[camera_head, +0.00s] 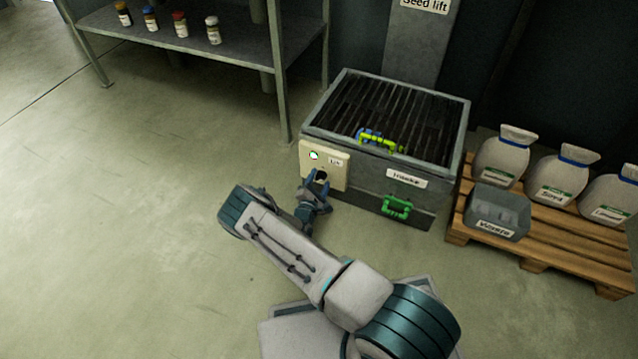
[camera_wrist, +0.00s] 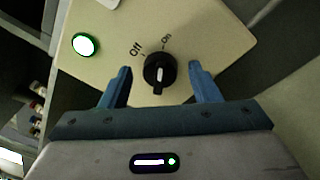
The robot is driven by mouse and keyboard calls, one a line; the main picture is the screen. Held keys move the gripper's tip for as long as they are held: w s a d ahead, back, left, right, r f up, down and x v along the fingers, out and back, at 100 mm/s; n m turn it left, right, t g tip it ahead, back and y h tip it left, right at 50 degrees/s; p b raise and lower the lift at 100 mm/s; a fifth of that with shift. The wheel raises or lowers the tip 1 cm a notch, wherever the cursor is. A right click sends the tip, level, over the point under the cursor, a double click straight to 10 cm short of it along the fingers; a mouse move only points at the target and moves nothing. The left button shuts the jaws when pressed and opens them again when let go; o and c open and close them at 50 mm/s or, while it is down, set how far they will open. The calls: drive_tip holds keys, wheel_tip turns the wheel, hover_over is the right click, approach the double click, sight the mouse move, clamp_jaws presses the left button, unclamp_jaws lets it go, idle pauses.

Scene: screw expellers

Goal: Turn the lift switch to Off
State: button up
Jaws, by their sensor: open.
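The lift switch is a round black knob (camera_wrist: 159,72) with a raised ridge and a white mark, on a cream panel (camera_wrist: 215,45). "Off" is printed at its upper left and "On" above it. The ridge runs nearly upright in the wrist view, closer in line with the On tick. My gripper (camera_wrist: 160,78) is open, with one blue finger on each side of the knob and a visible gap to each. In the head view, the panel (camera_head: 338,172) is on the bin's front left, with my gripper (camera_head: 316,183) in front of it, partly covering the knob.
A green lamp (camera_wrist: 86,45) is lit beside the knob. The grated intake bin (camera_head: 455,130) has a green handle (camera_head: 397,207) and a yellow-green handled item (camera_head: 378,141) on top. A pallet (camera_head: 555,250) with sacks stands right, a shelf (camera_head: 230,52) upper left. The left floor is clear.

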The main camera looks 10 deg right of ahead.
drive_tip(key=c, duration=1)
drive_tip(key=n+p, duration=0.1)
drive_tip(key=n, duration=0.4)
drive_tip(key=shift+a+r+n+g+p, duration=0.1)
drive_tip(key=shift+r+n+g+p, duration=0.05)
drive_tip(key=shift+n+g+p, duration=0.2)
drive_tip(key=n+g, duration=0.1)
drive_tip(key=n, duration=0.4)
drive_tip(key=shift+w+a+n, duration=0.1)
drive_tip(key=shift+n, duration=0.15)
drive_tip(key=o, duration=1)
